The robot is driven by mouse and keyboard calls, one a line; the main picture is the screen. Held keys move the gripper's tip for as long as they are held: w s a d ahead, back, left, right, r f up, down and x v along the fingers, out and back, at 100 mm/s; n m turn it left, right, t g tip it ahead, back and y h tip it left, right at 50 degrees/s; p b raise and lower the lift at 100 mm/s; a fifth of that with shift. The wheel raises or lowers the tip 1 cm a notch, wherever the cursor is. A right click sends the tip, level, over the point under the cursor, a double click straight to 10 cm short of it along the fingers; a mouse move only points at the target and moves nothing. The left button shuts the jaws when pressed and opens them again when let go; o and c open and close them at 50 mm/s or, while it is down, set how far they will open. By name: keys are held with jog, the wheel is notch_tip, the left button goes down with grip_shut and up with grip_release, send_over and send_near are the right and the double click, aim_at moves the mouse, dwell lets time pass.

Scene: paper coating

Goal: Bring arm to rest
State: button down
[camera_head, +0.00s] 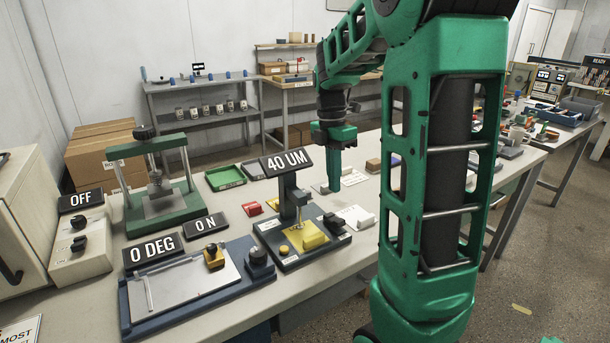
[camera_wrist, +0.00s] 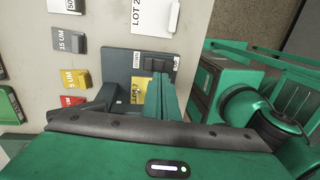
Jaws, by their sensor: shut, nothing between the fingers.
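My gripper (camera_head: 333,186) points straight down over the bench (camera_head: 222,306), just right of the thickness gauge (camera_head: 293,190) in the head view. Its fingers are shut and empty, and they also show in the wrist view (camera_wrist: 160,98). The gauge has a "40 UM" display, and a yellow piece (camera_head: 315,238) lies on its base. In the wrist view the gauge base (camera_wrist: 140,62) lies below and beyond the fingers. I cannot tell how high the fingertips are above the bench. My green arm covers part of the bench on the right.
A coating plate (camera_head: 180,287) with a "0 DEG" sign is at the front left. A green press (camera_head: 158,190), a green tray (camera_head: 225,178) and a red block (camera_head: 252,208) stand near it. White cards (camera_head: 355,217) and small blocks lie right of the gauge.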

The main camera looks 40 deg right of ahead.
jog(key=s+a+f+m, duration=0.2)
jog(key=s+a+m, duration=0.2)
jog(key=s+m, duration=0.6)
jog(key=s+a+f+m+t, duration=0.1)
jog(key=s+a+m, duration=0.2)
jog(key=s+m, duration=0.8)
jog(key=shift+a+f+m, duration=0.35)
jog(key=shift+f+m, duration=0.05)
jog(key=shift+m, duration=0.3)
jog(key=c, duration=2.3)
grip_release()
jog(key=shift+s+a+f+m+t, duration=0.1)
jog(key=shift+s+f+m+t, duration=0.05)
jog(key=shift+s+m+t, duration=0.15)
jog(key=o, duration=0.8)
jog(key=n, duration=0.5)
send_near(340, 221)
notch_tip(340, 221, down, 8)
jog(key=shift+f, duration=0.1)
jog(key=shift+c, duration=0.6)
